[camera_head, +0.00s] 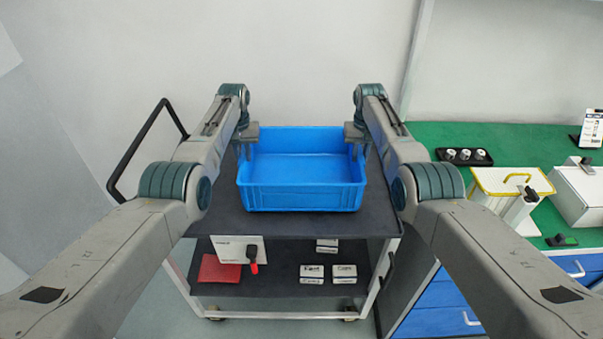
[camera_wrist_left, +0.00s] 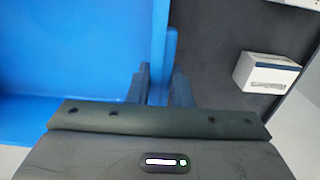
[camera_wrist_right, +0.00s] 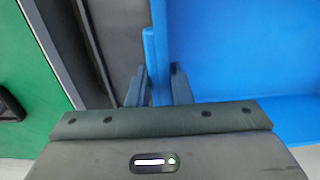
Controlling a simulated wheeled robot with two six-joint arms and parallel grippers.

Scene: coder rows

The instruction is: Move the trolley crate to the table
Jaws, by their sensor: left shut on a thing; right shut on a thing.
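The blue crate (camera_head: 303,197) is upright and looks empty, over the dark top of the trolley (camera_head: 290,226). I cannot tell whether its base touches the top. My left gripper (camera_head: 245,150) is shut on the crate's left wall, and my right gripper (camera_head: 358,150) is shut on its right wall. The wrist views show the wall between the fingers of the left gripper (camera_wrist_left: 158,88) and the right gripper (camera_wrist_right: 157,88). The green-topped table (camera_head: 455,135) stands to the right of the trolley.
On the table are a black tray with white round parts (camera_head: 464,157), a yellow-rimmed case (camera_head: 512,183), a white box (camera_head: 580,190) and a sign stand (camera_head: 590,130). The table's back left is bare. The trolley handle (camera_head: 145,145) rises at left; boxes (camera_head: 328,273) lie on its lower shelf.

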